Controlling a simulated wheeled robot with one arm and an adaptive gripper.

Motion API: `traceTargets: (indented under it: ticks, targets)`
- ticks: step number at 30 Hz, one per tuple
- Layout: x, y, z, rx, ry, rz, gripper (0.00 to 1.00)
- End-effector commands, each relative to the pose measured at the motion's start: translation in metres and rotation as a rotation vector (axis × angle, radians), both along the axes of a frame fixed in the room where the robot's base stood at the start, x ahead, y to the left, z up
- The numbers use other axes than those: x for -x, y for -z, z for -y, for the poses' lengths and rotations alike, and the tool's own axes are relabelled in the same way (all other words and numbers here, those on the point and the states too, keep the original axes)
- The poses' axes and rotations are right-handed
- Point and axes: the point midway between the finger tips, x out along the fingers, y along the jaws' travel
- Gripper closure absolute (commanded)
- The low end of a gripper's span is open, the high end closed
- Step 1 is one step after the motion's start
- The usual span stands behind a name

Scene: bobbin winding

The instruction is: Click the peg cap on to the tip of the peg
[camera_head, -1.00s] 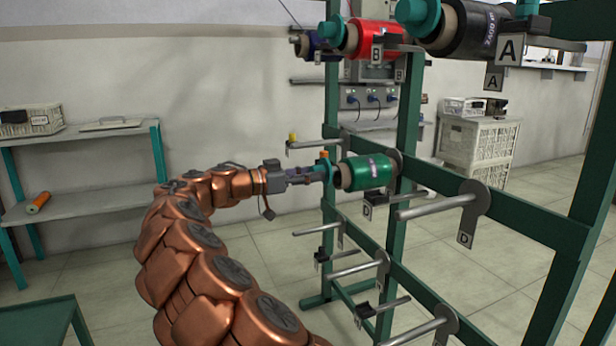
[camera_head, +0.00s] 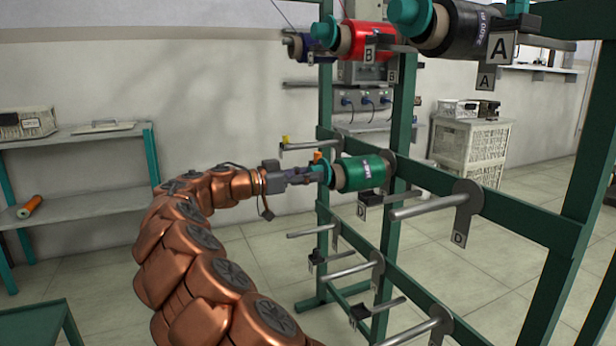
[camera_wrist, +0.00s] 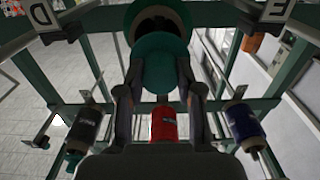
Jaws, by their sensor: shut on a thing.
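The peg cap (camera_head: 320,174) is teal and sits at the near end of the green bobbin (camera_head: 362,173), in line with its core. My gripper (camera_head: 309,175) is shut on the cap, left of the bobbin. In the wrist view the cap (camera_wrist: 160,62) shows as a teal disc between the two fingers, in front of the dark opening of the bobbin's core (camera_wrist: 160,20). The peg tip is hidden by the cap and fingers. I cannot tell whether the cap touches or sits on the peg.
The green rack (camera_head: 397,190) carries a red bobbin (camera_head: 366,40) and a black bobbin (camera_head: 470,32), both with teal caps, above. Empty pegs (camera_head: 430,207) stick out at right and below. An orange piece (camera_head: 318,156) is close above the cap. A shelf (camera_head: 80,190) stands far left.

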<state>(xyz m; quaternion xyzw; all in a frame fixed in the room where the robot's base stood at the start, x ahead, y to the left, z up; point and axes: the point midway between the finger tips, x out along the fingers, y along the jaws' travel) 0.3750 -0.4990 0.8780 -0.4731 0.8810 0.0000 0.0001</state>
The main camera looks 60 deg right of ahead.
Motion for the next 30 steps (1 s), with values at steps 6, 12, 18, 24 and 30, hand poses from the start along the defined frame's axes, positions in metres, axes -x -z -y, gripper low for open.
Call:
traceTargets:
  ticks: [6,12,18,24,30]
  targets:
    - [0.0014,-0.0001,0.0019,0.0,0.0,0.0,1.0]
    - [0.0014,0.0,0.0019,0.0,0.0,0.0,0.53]
    - [0.0014,-0.0001,0.0019,0.0,0.0,0.0,0.35]
    - [0.0014,0.0,0.0019,0.0,0.0,0.0,0.35]
    - [-0.0033,0.0001,-0.0044,0.0,-0.001,0.0,0.35]
